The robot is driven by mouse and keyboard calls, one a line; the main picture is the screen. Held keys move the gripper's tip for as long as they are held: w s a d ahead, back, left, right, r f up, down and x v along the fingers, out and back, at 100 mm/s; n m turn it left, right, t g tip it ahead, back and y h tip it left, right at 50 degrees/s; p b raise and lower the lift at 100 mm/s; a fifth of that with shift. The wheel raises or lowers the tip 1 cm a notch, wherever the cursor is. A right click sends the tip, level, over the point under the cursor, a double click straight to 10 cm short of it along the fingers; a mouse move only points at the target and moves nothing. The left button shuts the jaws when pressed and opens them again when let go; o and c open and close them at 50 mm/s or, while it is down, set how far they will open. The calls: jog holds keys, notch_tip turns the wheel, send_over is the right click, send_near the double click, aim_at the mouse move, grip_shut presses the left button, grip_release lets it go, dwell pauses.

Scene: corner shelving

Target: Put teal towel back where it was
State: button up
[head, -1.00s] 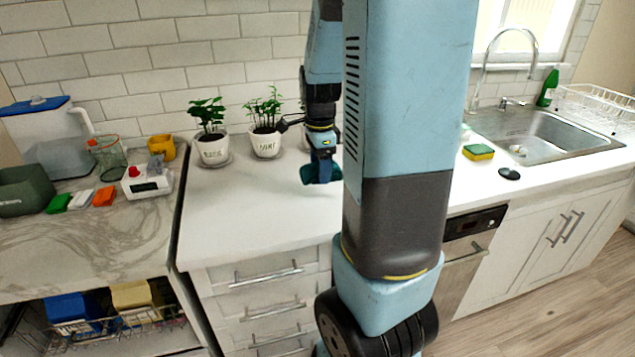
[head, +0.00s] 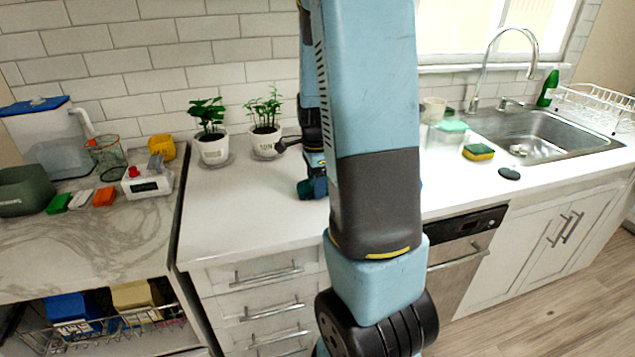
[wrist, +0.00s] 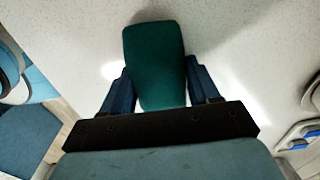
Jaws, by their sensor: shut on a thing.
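The teal towel (wrist: 155,50) is a dark green-teal folded piece held between the two blue fingers of my gripper (wrist: 158,88) in the wrist view. It sticks out forward past the fingertips over a white speckled surface. In the head view the towel (head: 319,188) shows as a small dark teal patch at the end of my gripper (head: 312,185), low over the white counter (head: 245,210). My arm hides part of it there. I cannot tell whether the towel touches the counter.
Two potted plants (head: 213,148) (head: 265,138) stand at the back wall, left of my gripper. A clear container with a teal top (head: 450,132), a beige cup (head: 433,108) and a yellow-green sponge (head: 478,152) are right of my arm, near the sink (head: 540,135). The front counter is clear.

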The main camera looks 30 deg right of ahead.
jog(key=o, duration=1.1)
notch_tip(320, 180, up, 12)
jog(key=shift+s+a+r+n+t, duration=0.95)
jog(key=shift+s+a+r+n, duration=0.85)
jog(key=shift+s+a+n, duration=1.35)
jog(key=shift+s+a+r+n+t, duration=0.9)
jog(key=shift+s+a+r+n, duration=1.4)
jog(key=shift+n, duration=1.6)
jog(key=shift+s+a+r+n+t, duration=0.95)
jog(key=shift+s+a+r+n, duration=0.4)
jog(key=shift+s+a+n, duration=1.55)
jog(key=shift+s+d+n, duration=0.25)
jog(key=shift+d+n, duration=0.2)
jog(key=shift+n, duration=0.2)
